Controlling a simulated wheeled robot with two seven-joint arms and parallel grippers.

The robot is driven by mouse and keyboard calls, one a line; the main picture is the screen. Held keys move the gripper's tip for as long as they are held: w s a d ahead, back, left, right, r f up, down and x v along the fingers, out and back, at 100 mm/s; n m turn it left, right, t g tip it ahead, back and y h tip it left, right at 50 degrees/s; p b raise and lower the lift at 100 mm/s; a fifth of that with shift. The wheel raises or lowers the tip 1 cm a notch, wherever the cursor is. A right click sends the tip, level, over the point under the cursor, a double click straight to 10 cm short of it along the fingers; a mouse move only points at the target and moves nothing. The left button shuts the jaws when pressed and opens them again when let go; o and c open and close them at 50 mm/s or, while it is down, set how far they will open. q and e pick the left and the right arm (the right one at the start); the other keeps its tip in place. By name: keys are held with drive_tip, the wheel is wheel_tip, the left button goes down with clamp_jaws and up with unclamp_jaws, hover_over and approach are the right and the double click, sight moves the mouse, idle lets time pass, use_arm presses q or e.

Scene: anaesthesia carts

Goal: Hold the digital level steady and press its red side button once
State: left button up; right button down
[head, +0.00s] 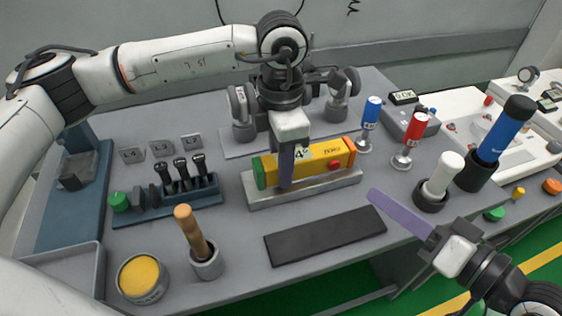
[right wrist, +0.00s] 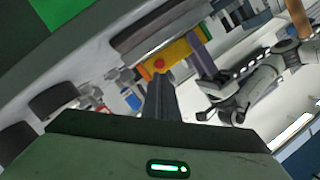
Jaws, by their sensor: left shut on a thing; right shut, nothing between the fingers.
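The digital level (head: 325,160) is a yellow bar with a green left end and a red button (head: 334,169) on its front side near the right end. It lies on a grey block (head: 300,191) on the table. My left gripper (head: 286,180) comes down from above and is shut on the level, left of its middle. My right gripper (head: 372,196) is shut and empty, to the right of and in front of the level, apart from it. In the right wrist view the level (right wrist: 182,55) and red button (right wrist: 160,64) show beyond my right fingers (right wrist: 160,85).
A dark mat (head: 325,235) lies in front of the level. Blue (head: 371,112) and red (head: 415,127) topped stands and a white-topped holder (head: 442,175) stand to the right. A wooden-handled tool (head: 191,230) and a yellow tin (head: 142,277) stand at the front left.

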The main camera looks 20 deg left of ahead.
sight(334, 166)
idle(0.6)
drive_tip(key=shift+s+a+m+g, duration=0.25)
drive_tip(key=shift+a+m+g, duration=0.05)
drive_tip(key=shift+a+g, duration=0.25)
drive_tip(key=shift+s+a+f+m+g+h, duration=0.15)
drive_tip(key=shift+s+a+m+g+h, duration=0.4)
drive_tip(key=shift+m+g, duration=0.25)
drive_tip(key=shift+s+f+m+g+h, duration=0.25)
drive_tip(key=shift+s+m+g+h, duration=0.35)
drive_tip(key=shift+m+h, duration=0.3)
drive_tip(key=shift+s+d+f+m+g+h, duration=0.1)
drive_tip(key=shift+d+f+m+g+h, duration=0.05)
drive_tip(key=shift+d+m+h, duration=0.2)
drive_tip(key=shift+s+d+f+m+g+h, duration=0.1)
drive_tip(key=shift+d+m+h, duration=0.1)
drive_tip(key=shift+m, duration=0.25)
drive_tip(key=shift+w+a, duration=0.9)
drive_tip(key=shift+w, duration=0.25)
drive_tip(key=shift+w+a, duration=0.95)
drive_tip(key=shift+w, duration=0.25)
drive_tip(key=shift+w+a, duration=0.9)
drive_tip(key=shift+w, duration=0.25)
drive_tip(key=shift+w+a, duration=0.25)
drive_tip(key=shift+w, duration=0.05)
